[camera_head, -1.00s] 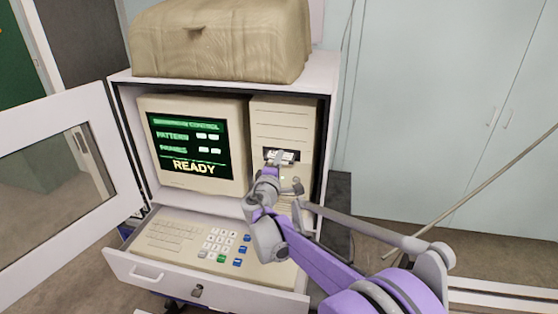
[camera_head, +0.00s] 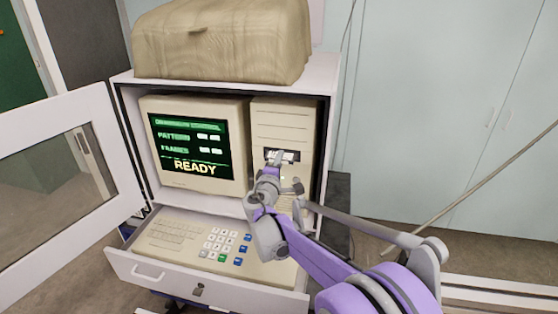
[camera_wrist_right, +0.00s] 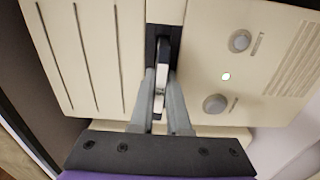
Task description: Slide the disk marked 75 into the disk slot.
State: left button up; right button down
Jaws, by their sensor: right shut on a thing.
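The disk (camera_head: 290,157) is a thin pale thing at the dark disk slot (camera_head: 268,154) on the front of the beige computer unit (camera_head: 284,120). I cannot read a number on it. My right gripper (camera_head: 279,157) is at the slot, shut on the disk. In the right wrist view the disk (camera_wrist_right: 160,76) shows nearly edge-on between the two fingers (camera_wrist_right: 161,85), lined up with the dark slot (camera_wrist_right: 151,42). Its far end appears to be at or in the slot; how deep is unclear. My left gripper is out of view.
The monitor (camera_head: 193,145) beside the unit shows READY. The cabinet door (camera_head: 60,165) stands open at the left. A pulled-out drawer (camera_head: 150,272) holds a keyboard (camera_head: 170,235) below. A covered bundle (camera_head: 220,45) lies on top. Two round buttons (camera_wrist_right: 215,104) flank a small light near the slot.

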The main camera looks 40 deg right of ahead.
jog(key=c, duration=0.8)
grip_release()
jog(key=shift+w+d+r, duration=0.25)
jog(key=shift+d+r, duration=0.2)
jog(key=shift+r, duration=0.25)
jog(key=shift+s+a+f, duration=0.2)
jog(key=shift+a, duration=0.1)
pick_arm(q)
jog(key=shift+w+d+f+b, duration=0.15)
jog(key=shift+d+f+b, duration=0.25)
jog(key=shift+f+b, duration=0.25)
pick_arm(e)
jog(key=shift+f+v, duration=0.2)
jog(key=shift+v, duration=2.6)
jog(key=shift+f+v, duration=0.2)
jog(key=shift+v, duration=2.55)
